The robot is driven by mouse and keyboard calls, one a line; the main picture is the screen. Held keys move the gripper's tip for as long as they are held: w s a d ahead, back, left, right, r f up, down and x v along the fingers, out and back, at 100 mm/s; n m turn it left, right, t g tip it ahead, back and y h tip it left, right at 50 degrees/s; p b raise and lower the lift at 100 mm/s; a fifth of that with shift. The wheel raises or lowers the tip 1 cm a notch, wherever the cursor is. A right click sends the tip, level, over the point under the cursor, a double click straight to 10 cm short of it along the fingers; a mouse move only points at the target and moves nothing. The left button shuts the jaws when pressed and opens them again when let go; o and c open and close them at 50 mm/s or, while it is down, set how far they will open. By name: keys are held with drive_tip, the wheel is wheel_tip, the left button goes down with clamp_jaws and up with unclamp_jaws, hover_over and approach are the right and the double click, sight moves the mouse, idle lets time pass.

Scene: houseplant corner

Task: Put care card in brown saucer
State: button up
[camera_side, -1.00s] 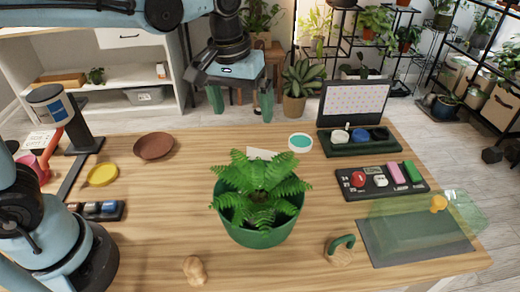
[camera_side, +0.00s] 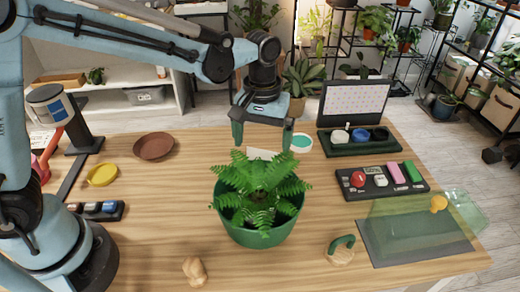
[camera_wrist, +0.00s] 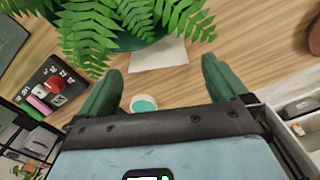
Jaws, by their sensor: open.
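The care card (camera_side: 262,154) is a white card lying on the table behind the potted fern, partly hidden by its fronds in the side view. In the wrist view the card (camera_wrist: 160,55) shows between and beyond my fingertips, with a frond over its edge. The brown saucer (camera_side: 154,145) lies flat and empty at the table's back left. My gripper (camera_side: 262,138) is open and empty, with green fingers pointing down above the card's area. The wrist view shows both fingers (camera_wrist: 160,78) spread apart.
The fern in its green pot (camera_side: 257,232) stands close in front of the card. A white tub with teal contents (camera_side: 301,142) is just right of the card. A yellow saucer (camera_side: 102,174) lies near the brown one. The table between fern and brown saucer is clear.

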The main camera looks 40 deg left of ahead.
sight(263, 150)
drive_tip(key=shift+d+f, duration=0.1)
drive_tip(key=shift+f, duration=2.5)
drive_tip(key=shift+c, duration=0.5)
drive_tip(key=c, duration=0.9)
drive_tip(key=shift+c, duration=0.2)
